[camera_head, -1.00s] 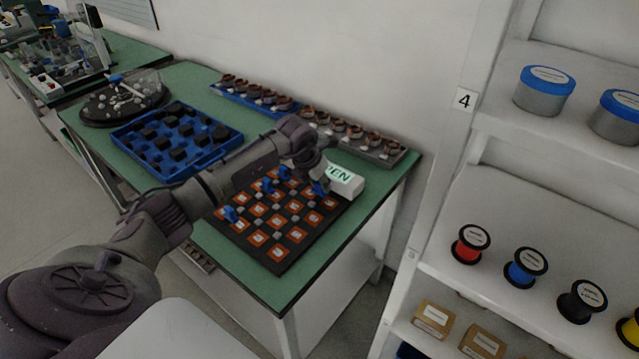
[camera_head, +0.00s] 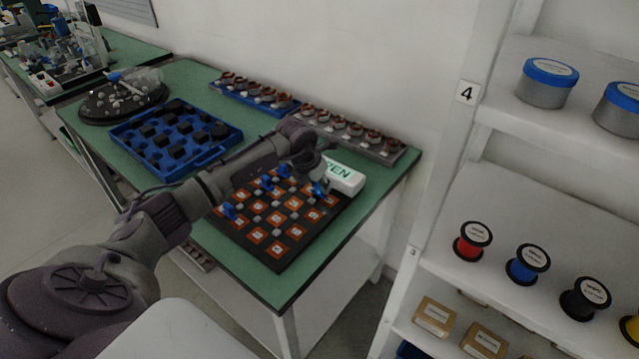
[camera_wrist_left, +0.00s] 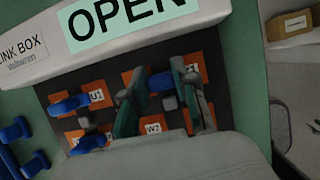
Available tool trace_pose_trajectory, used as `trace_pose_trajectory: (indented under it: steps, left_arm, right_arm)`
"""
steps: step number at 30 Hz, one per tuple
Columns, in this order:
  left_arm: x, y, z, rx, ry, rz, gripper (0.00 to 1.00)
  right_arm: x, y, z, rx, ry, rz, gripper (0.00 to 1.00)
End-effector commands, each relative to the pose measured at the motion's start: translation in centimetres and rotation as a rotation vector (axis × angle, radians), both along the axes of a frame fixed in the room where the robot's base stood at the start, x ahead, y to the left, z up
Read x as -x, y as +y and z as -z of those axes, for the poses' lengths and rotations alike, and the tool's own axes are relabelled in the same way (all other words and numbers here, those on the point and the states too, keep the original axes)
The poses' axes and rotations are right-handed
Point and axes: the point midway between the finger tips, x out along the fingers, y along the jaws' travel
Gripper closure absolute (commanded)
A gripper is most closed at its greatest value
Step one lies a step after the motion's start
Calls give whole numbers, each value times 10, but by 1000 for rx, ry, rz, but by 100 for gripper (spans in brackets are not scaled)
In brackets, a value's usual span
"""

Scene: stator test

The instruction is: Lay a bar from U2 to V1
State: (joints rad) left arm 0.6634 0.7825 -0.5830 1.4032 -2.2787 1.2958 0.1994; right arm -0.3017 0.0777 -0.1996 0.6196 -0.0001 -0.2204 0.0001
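The dark board (camera_head: 277,262) with orange labelled squares lies on the green bench. Several blue bars stand on it; one blue bar (camera_head: 229,211) is near its left edge. My left gripper (camera_head: 321,187) is low over the board's far right part, beside the white OPEN box (camera_head: 343,178). In the left wrist view its two fingers (camera_wrist_left: 162,100) are apart, with a blue bar (camera_wrist_left: 160,82) between and partly behind them. I cannot tell whether they touch it. Squares U1 (camera_wrist_left: 95,97) and W2 (camera_wrist_left: 153,128) are readable; U2 and V1 are not. My right gripper is out of view.
A blue tray of black parts (camera_head: 208,160) and a round dark tray (camera_head: 88,116) lie left on the bench. Rows of copper-coloured parts (camera_head: 352,131) line the wall. A white shelf with spools (camera_head: 528,264) stands right. The bench's front right corner is clear.

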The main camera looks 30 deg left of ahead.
Motion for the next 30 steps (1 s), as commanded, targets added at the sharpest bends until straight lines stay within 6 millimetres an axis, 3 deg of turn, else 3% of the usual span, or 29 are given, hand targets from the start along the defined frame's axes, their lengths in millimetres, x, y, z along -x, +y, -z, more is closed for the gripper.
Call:
trace_pose_trajectory:
  steps: [1,5,17,30]
  left_arm:
    - [0,0,0,0,-1,0,65]
    - [0,0,0,0,-1,0,44]
    - [2,1,-6,-1,-1,0,43]
    - [34,4,-84,-3,-3,1,43]
  right_arm:
    - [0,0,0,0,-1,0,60]
    - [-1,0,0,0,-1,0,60]
    - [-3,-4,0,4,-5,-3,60]
    - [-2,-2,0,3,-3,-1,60]
